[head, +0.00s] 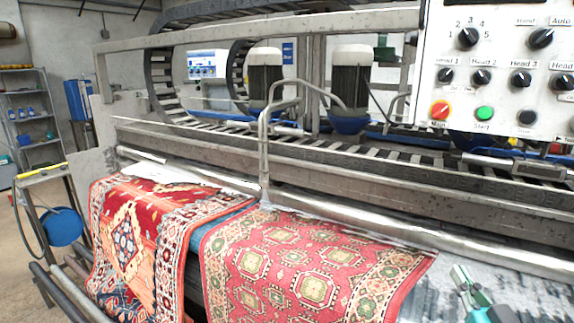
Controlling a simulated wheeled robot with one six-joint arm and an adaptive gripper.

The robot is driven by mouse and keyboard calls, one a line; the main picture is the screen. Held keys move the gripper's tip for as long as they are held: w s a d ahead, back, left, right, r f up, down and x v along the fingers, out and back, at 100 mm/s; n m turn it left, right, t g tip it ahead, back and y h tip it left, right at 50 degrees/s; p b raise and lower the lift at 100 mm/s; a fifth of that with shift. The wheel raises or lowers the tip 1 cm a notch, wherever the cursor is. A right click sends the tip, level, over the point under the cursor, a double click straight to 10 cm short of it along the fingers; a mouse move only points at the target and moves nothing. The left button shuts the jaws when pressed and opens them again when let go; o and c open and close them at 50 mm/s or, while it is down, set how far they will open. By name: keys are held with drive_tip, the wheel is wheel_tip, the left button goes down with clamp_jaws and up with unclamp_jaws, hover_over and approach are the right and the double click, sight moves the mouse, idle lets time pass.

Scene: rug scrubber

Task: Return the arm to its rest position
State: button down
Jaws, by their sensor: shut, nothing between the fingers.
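My gripper (461,275) shows small at the lower right of the head view, with grey and teal parts of my arm running down to the bottom edge. It is shut and holds nothing. It is in front of the wet grey bed of the rug scrubber, to the right of the red rug (300,262). In the picture it is apart from the rug's right edge. Most of my arm is out of view below.
A control panel (500,85) with knobs and red and green buttons hangs at the upper right. A second patterned rug (125,240) drapes over the front at left. A metal handle frame (264,150) rises mid-machine. A blue reel (61,227) is at far left.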

drive_tip(key=s+a+f+m+g, duration=0.1)
drive_tip(key=s+a+f, duration=0.35)
drive_tip(key=f, duration=0.25)
drive_tip(key=s+a+f+g+h, duration=0.1)
drive_tip(key=s+a+f, duration=0.2)
drive_tip(key=s+f, duration=0.35)
drive_tip(key=s+a+f+m+g, duration=0.1)
drive_tip(key=s+a+f, duration=0.2)
drive_tip(key=s+f, duration=0.35)
drive_tip(key=s+a+f+n+g+y, duration=0.1)
drive_tip(key=s+a+f, duration=0.1)
drive_tip(key=s, duration=0.9)
drive_tip(key=s+a+f+n+g+y, duration=0.1)
drive_tip(key=s+a, duration=0.4)
drive_tip(key=s, duration=0.6)
drive_tip(key=shift+f+n, duration=0.6)
drive_tip(key=shift+f, duration=0.25)
